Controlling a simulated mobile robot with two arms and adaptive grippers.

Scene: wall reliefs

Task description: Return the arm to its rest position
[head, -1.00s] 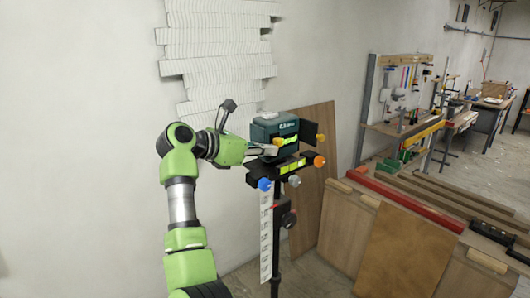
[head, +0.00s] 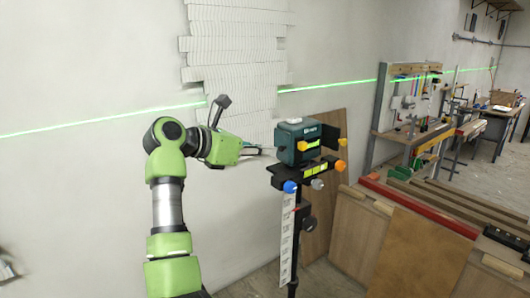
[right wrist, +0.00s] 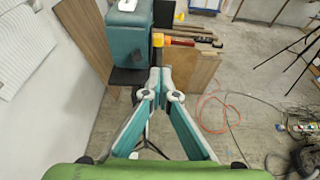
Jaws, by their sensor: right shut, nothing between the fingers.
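My right arm rises from the bottom of the head view. Its gripper (head: 262,151) is shut and empty, just left of the teal laser level (head: 296,152), with a small gap that is hard to judge. In the right wrist view the shut fingertips (right wrist: 160,76) point toward the laser level (right wrist: 127,42) and its yellow-orange knob (right wrist: 158,40). The laser level sits on a black stand (head: 300,235) with coloured knobs. A bright green laser line (head: 335,84) runs across the wall on both sides of the white relief (head: 237,55). My left gripper is out of view.
A wooden board (head: 323,180) leans on the wall behind the stand. A wooden bench with a red rail (head: 420,208) stands at the right. Tool racks (head: 405,105) stand farther back. Cables (right wrist: 215,110) lie on the floor. The wall area left of my arm is clear.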

